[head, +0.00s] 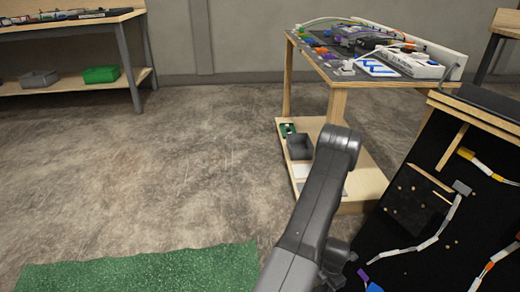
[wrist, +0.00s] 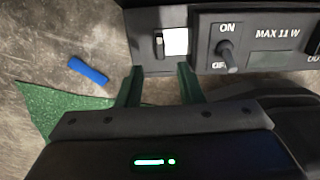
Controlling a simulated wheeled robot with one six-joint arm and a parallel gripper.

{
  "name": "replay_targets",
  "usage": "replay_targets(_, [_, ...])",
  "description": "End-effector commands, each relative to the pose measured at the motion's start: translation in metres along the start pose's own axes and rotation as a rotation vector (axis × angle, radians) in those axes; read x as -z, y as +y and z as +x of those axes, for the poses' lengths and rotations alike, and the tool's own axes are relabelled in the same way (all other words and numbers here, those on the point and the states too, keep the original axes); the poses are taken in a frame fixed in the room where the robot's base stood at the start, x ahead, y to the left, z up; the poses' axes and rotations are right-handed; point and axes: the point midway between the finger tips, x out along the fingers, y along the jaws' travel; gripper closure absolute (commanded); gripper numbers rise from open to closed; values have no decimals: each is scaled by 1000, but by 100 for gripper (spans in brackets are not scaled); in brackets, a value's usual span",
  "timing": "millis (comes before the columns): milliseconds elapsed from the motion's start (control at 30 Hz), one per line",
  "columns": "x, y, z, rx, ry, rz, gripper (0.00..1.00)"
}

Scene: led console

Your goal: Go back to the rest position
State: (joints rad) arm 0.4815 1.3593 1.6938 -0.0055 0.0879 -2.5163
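In the wrist view my gripper (wrist: 160,82) shows as two green fingers held apart, with nothing between them. Just beyond the fingertips is a dark console panel (wrist: 200,68) with a black switch beside a white square (wrist: 176,42). I cannot tell whether the fingertips touch the panel. In the head view my grey arm (head: 318,205) reaches up from the bottom; the gripper fingers cannot be made out there.
A black board (head: 405,215) with cables and connectors stands close on the right. A wooden bench (head: 340,82) full of parts stands behind it. A green mat (head: 140,272) lies on the floor; a blue cylinder (wrist: 88,70) lies near it.

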Motion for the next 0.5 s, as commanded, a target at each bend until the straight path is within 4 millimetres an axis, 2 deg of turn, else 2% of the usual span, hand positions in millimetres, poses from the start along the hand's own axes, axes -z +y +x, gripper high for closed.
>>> replay_targets(33, [-1, 1, -15, -1, -2, 0, 66])
replay_targets(267, [-1, 1, -61, -2, -2, 0, 66])
replay_targets(333, [1, -1, -39, 2, 3, 0, 66])
replay_targets(500, [1, 0, -4, 2, 2, 0, 66])
